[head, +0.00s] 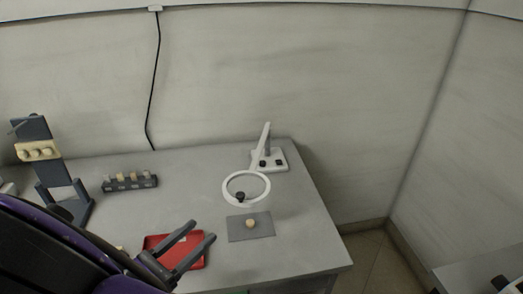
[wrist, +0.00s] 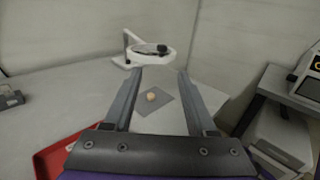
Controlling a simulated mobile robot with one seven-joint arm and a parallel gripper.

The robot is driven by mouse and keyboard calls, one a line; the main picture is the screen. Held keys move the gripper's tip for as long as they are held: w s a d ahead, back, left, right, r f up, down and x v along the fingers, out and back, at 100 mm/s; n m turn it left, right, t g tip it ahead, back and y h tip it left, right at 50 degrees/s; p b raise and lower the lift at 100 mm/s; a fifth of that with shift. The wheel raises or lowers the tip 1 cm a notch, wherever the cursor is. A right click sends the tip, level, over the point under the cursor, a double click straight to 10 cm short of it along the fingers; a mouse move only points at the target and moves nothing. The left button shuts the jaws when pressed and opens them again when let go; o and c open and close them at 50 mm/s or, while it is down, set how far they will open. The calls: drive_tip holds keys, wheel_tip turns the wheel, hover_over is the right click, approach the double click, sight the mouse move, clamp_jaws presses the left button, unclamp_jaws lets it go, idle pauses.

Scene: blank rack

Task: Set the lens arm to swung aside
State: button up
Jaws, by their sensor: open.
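The lens arm is a white arm (head: 260,147) rising from a white base (head: 280,161) at the back right of the table. It carries a white lens ring (head: 266,188) with a dark knob (head: 240,196) at its near edge. In the head view the ring hangs just behind a grey mat (head: 238,234) holding a small tan ball (head: 250,223). In the wrist view the ring (wrist: 148,62) shows beyond the fingertips, with the ball (wrist: 151,97) between the fingers. My gripper (head: 204,231) is open and empty, left of the mat and apart from the ring.
A red tray (head: 154,241) lies below my gripper, partly hidden. A dark rack of several pale pieces (head: 129,183) and a dark stand (head: 58,170) are at the left. The table's right edge (head: 316,203) is near the mat. Walls close off the back and right.

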sight(249, 194)
drive_tip(key=b+x, duration=0.1)
drive_tip(key=x, duration=1.6)
drive_tip(key=shift+d+r, duration=0.15)
drive_tip(key=shift+d, duration=0.1)
clamp_jaws()
drive_tip(key=shift+s, duration=0.1)
idle(0.6)
